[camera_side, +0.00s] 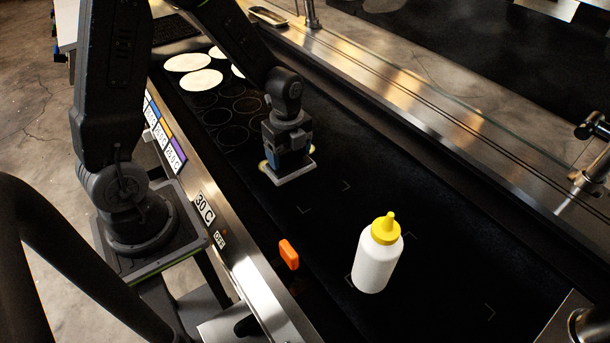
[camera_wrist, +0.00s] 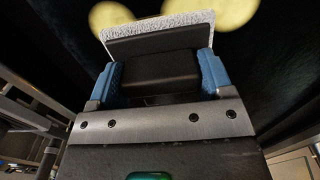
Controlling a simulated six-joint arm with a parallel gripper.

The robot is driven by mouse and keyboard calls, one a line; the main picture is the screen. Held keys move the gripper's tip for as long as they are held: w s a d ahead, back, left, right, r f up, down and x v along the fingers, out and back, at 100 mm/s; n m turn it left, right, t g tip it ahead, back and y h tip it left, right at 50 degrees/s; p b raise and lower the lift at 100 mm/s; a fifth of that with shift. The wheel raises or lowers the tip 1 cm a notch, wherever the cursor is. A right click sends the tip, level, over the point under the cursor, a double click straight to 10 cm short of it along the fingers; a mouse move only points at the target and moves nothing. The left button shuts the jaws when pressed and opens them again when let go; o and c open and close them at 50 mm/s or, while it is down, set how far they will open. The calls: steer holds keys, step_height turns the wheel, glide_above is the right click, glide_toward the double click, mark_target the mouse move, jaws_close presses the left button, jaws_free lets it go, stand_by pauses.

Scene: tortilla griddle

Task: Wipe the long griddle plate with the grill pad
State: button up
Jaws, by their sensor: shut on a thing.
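My gripper (camera_side: 286,158) points down over the middle of the long black griddle plate (camera_side: 330,150) in the side view. It is shut on the grill pad (camera_side: 290,176), whose pale edge shows below the fingers, flat at or very near the plate. In the wrist view the blue fingers of my gripper (camera_wrist: 160,82) clasp the pad's dark block, and the grey-white fibrous edge of the pad (camera_wrist: 160,24) shows beyond it. Whether the pad presses on the plate cannot be told. The pad's underside is hidden.
A white bottle with a yellow cap (camera_side: 376,262) stands on the plate at the front right. An orange object (camera_side: 289,254) lies near the front edge. Pale tortillas (camera_side: 201,79) lie at the far left end beside dark ring marks. A metal rail and glass (camera_side: 440,125) run along the back.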

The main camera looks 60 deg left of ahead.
mark_target(292, 171)
steer(key=shift+s+a, duration=0.3)
steer(key=shift+a, duration=0.3)
steer(key=shift+s+a, duration=0.25)
steer(key=shift+a, duration=0.35)
steer(key=shift+d, duration=0.15)
steer(key=shift+w+d, duration=0.1)
steer(key=shift+d, duration=2.3)
steer(key=shift+d, duration=0.1)
steer(key=shift+d, duration=2.4)
steer(key=shift+d, duration=1.5)
steer(key=shift+f, duration=0.1)
